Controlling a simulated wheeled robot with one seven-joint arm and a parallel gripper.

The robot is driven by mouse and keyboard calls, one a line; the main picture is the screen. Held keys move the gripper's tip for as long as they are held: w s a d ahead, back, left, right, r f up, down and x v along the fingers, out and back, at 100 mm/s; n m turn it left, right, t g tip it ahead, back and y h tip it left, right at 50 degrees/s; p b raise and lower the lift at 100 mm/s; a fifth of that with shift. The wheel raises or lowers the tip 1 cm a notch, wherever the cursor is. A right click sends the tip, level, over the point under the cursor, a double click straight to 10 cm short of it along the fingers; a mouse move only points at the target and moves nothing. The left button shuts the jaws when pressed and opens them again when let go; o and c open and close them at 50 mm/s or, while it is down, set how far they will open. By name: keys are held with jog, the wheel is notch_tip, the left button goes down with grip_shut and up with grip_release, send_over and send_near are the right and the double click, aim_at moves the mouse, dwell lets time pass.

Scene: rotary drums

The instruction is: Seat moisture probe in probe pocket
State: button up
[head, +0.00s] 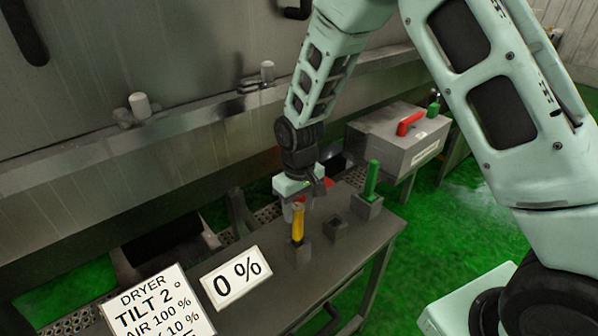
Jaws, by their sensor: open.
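A yellow upright stick (298,226) stands in a small dark holder (301,252) on the grey bench; it may be the moisture probe, but no label shows. A green upright stick (371,180) stands in a grey block (368,207) to its right. Between them is a small square dark socket (335,229) that looks empty; I cannot tell whether it is the probe pocket. My gripper (297,203) is open and points down at the yellow stick's top. The fingers overlap the top in this view, so contact cannot be told.
The grey bench (345,262) carries a "0 %" sign (235,278) and a dryer sign (155,305) at front left. A grey box (392,143) with a red handle stands behind right. The large metal drum housing (150,60) rises behind. Green floor lies right of the bench.

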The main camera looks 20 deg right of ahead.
notch_tip(320, 180, up, 14)
jog(key=b, duration=0.2)
jog(key=shift+r+b, duration=0.15)
jog(key=shift+b, duration=0.25)
jog(key=s+a+f+n+b, duration=0.1)
jog(key=s+a+f+n, duration=0.1)
jog(key=s, duration=1.1)
jog(key=s+a+f+n+b, duration=0.2)
jog(key=s+a, duration=0.2)
jog(key=s, duration=0.9)
jog(key=shift+s+a+f+y, duration=0.15)
jog(key=shift+s+a+y, duration=0.05)
jog(key=shift+a+y, duration=0.1)
jog(key=shift+c, duration=1.2)
jog(key=shift+a, duration=0.1)
jog(key=shift+c, duration=0.2)
